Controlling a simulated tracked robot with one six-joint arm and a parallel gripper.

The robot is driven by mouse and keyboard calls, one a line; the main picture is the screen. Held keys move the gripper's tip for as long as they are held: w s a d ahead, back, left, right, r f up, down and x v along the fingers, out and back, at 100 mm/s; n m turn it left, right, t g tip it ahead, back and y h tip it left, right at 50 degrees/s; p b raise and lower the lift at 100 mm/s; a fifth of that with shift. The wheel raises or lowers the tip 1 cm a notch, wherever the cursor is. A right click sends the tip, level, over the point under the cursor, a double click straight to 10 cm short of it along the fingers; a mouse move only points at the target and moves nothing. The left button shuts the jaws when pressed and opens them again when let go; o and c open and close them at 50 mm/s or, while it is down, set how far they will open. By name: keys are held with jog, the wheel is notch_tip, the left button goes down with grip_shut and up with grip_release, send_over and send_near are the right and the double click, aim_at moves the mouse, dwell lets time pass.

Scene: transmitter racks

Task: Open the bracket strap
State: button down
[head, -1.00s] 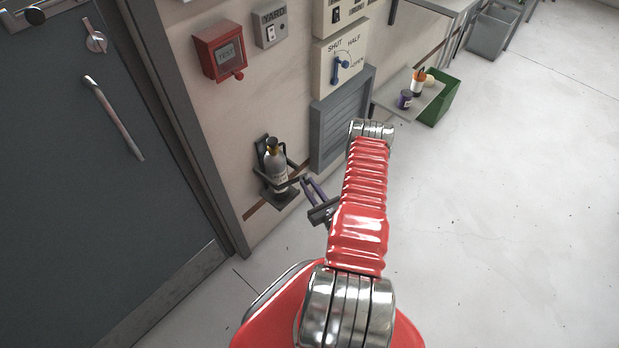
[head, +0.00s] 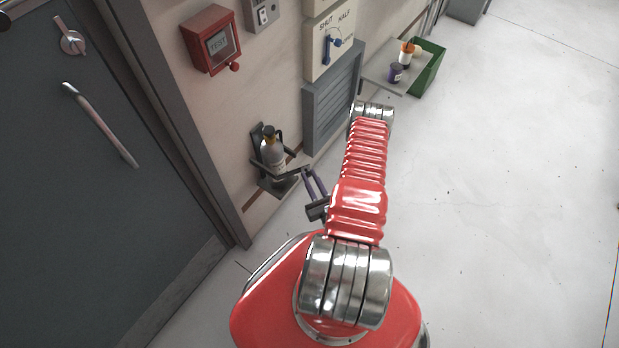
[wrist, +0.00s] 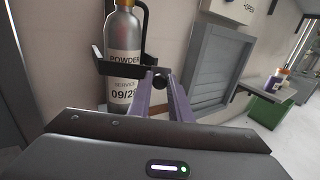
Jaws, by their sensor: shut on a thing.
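The grey bottle (head: 271,160) stands upright in a dark wall bracket (head: 256,140). In the wrist view the bottle (wrist: 124,50) has a white "POWDER" label. The dark bracket strap (head: 284,175) crosses in front of the bottle; it also shows in the wrist view (wrist: 128,68). My gripper (head: 306,173) is at the strap's right end. In the wrist view its purple fingers (wrist: 161,75) are shut on that end, which is partly hidden between the fingertips. I cannot tell whether the strap is latched.
A louvred grey panel (head: 333,108) is on the wall to the right of the bottle. A shelf (head: 376,83) with small containers and a green bin (head: 429,68) are farther right. A grey door (head: 75,190) is at left. The floor on the right is clear.

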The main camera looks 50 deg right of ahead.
jog(key=shift+a, duration=0.1)
jog(key=c, duration=1.6)
grip_release()
jog(key=shift+c, duration=0.2)
jog(key=v, duration=0.7)
jog(key=shift+s, duration=0.25)
